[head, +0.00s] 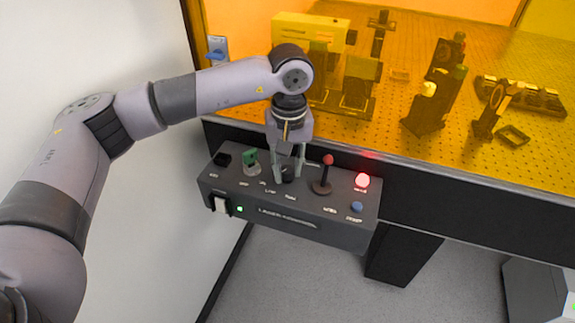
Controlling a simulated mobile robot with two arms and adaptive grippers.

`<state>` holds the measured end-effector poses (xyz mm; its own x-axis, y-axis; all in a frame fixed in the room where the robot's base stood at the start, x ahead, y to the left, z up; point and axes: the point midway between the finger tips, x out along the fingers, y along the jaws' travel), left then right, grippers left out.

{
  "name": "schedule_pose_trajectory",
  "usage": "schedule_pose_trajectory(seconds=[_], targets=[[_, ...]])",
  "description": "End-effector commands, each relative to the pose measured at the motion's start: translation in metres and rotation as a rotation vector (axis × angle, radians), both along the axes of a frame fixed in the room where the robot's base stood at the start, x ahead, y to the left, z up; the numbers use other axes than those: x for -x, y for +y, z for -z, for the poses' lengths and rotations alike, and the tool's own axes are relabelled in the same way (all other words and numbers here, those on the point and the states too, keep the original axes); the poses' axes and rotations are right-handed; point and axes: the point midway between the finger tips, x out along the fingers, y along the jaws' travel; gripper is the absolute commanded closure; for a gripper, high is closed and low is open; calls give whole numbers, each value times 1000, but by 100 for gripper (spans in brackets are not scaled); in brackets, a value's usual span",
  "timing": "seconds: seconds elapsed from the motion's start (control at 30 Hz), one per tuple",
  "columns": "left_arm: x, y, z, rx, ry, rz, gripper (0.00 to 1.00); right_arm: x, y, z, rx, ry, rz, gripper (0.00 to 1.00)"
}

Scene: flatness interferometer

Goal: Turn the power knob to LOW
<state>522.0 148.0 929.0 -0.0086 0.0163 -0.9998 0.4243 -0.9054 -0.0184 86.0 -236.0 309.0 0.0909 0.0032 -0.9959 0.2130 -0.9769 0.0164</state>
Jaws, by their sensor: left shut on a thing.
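The power knob (288,173) is a small dark knob on top of the grey control box (290,229) below the table's front edge. My left gripper (288,172) reaches down from above, with its fingers shut around the knob. The fingers partly cover the knob, and its pointer direction cannot be made out. The small white labels beside it are too blurred to read. My right gripper is not in view.
Behind amber panels, optical parts stand on a perforated table (395,137).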

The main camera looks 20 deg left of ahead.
Motion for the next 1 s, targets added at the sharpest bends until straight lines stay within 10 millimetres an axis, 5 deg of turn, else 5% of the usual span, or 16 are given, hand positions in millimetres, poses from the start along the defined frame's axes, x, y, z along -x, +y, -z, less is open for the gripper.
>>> schedule_pose_trajectory(seconds=[0.03,0.07,0.33,0.73,1.0], targets=[[-1,0,-1,0,-2,0,100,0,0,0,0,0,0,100],[-1,0,-1,0,-2,0,75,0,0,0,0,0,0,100],[0,0,0,0,-1,0,57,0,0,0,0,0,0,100],[-1,0,-6,0,-2,-1,55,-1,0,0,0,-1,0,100],[-2,-2,-57,2,-7,-2,55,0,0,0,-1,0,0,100]])
